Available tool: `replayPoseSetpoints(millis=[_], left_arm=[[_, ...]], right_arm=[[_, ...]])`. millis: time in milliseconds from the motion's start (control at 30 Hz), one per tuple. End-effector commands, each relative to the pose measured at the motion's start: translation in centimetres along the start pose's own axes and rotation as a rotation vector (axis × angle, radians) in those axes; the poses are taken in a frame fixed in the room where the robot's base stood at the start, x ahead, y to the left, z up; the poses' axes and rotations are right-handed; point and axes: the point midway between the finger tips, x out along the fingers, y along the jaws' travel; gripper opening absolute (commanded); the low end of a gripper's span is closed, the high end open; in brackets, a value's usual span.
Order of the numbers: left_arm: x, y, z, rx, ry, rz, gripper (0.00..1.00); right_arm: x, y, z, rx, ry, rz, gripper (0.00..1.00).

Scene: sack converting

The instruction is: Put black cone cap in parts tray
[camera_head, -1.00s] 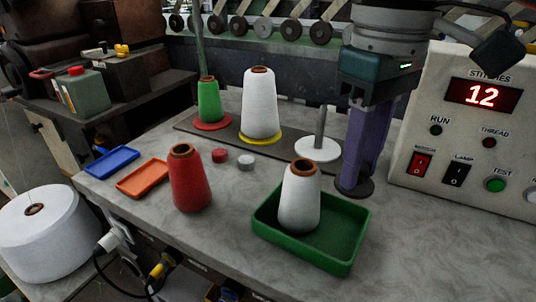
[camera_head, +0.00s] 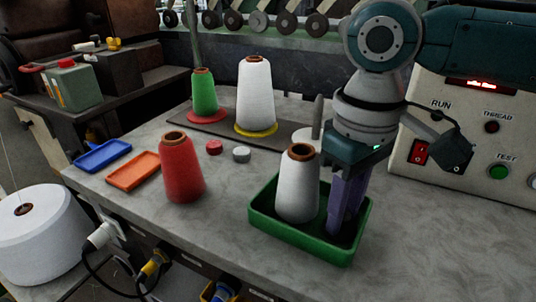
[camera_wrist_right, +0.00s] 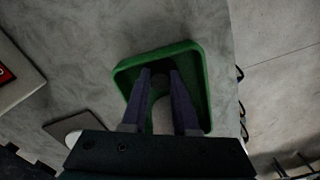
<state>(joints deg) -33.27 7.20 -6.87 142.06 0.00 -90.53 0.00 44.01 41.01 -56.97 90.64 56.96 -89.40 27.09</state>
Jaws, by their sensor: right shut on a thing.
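My right gripper (camera_head: 340,226) points down inside the green tray (camera_head: 308,247), in its right part, beside the white cone (camera_head: 297,190) that stands there. Its purple fingers are shut on the black cone cap, which is dark and hard to make out between the fingertips (camera_wrist_right: 160,78) in the right wrist view. The cap is low in the tray; I cannot tell whether it touches the floor. In the wrist view the green tray (camera_wrist_right: 192,62) surrounds the fingertips. My left gripper is not in view.
A red cone (camera_head: 182,172) stands left of the tray, with a red cap (camera_head: 214,147) and a grey cap (camera_head: 241,154) behind it. Orange (camera_head: 134,172) and blue (camera_head: 102,157) trays lie at left. Green (camera_head: 204,95) and white (camera_head: 255,92) cones stand behind. The table right of the tray is clear.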

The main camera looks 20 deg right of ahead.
Motion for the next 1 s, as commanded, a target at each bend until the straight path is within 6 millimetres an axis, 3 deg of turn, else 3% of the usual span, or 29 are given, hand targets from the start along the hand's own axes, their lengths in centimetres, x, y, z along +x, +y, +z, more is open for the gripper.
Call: replayPoseSetpoints(millis=[33,67,300,667,1000], left_arm=[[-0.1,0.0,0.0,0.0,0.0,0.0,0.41],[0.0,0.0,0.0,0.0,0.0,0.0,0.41],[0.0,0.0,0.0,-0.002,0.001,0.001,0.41],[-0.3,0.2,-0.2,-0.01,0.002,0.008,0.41],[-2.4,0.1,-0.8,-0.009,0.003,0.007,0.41]], right_arm=[[0.2,0.0,0.0,0.0,-0.001,-0.001,0.0],[0.2,0.0,0.0,0.0,-0.001,-0.001,0.3],[0.1,0.0,0.0,0.0,0.0,0.0,0.57],[-0.8,0.0,0.0,0.0,0.001,0.001,0.58],[-8.1,0.0,-0.1,0.0,0.004,0.0,0.58]])
